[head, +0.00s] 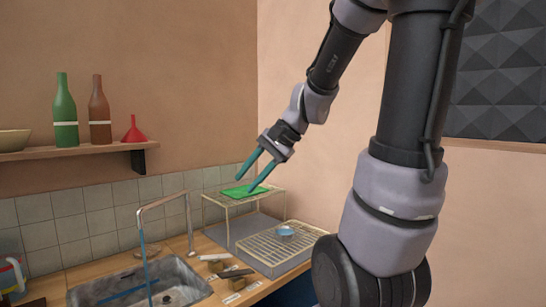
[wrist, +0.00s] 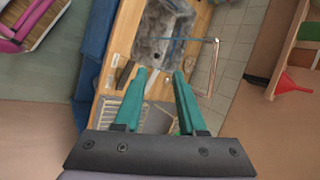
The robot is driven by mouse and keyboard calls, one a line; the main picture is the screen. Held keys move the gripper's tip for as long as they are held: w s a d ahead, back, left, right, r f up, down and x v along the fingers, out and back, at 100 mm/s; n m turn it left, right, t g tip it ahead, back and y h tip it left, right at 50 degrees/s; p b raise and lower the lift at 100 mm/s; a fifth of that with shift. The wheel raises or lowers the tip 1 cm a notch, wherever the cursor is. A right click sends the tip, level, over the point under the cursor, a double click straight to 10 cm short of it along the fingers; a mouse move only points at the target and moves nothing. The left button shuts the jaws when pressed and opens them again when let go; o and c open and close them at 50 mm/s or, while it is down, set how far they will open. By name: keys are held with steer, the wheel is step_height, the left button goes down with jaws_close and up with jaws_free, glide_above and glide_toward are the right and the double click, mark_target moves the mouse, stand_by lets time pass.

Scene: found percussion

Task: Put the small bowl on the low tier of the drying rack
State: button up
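A small light-blue bowl (head: 286,231) sits on the low tier of the wire drying rack (head: 262,247), toward the right side. The raised tier (head: 222,201) stands behind and to the left, with a flat green thing (head: 245,191) on it. My gripper (head: 245,184) is open with its teal fingers apart and nothing held between them. It is at the raised tier, above and left of the bowl; whether it touches the green thing cannot be told. In the wrist view the open fingers (wrist: 160,72) point toward the counter, and part of the rack (wrist: 131,108) shows at the left finger.
A grey sink (head: 85,294) with a bent faucet (head: 162,203) is left of the rack. Small blocks (head: 237,283) lie on the counter between them. A shelf (head: 70,152) holds a tan bowl (head: 14,141), a green bottle (head: 65,110), a brown bottle (head: 99,110) and a red funnel (head: 134,130).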

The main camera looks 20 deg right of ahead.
steer(key=s+d+r+n+t+h, duration=0.2)
steer(key=s+r+n+t+h, duration=0.1)
steer(key=s+r+n+h, duration=0.1)
steer(key=s+r+n, duration=0.1)
steer(key=s+r, duration=0.1)
steer(key=s, duration=0.1)
steer(key=shift+s+d+n+h, duration=0.3)
steer(key=shift+s+d+h, duration=0.05)
steer(key=shift+s+h, duration=0.05)
steer(key=shift+c, duration=0.3)
stand_by(0.5)
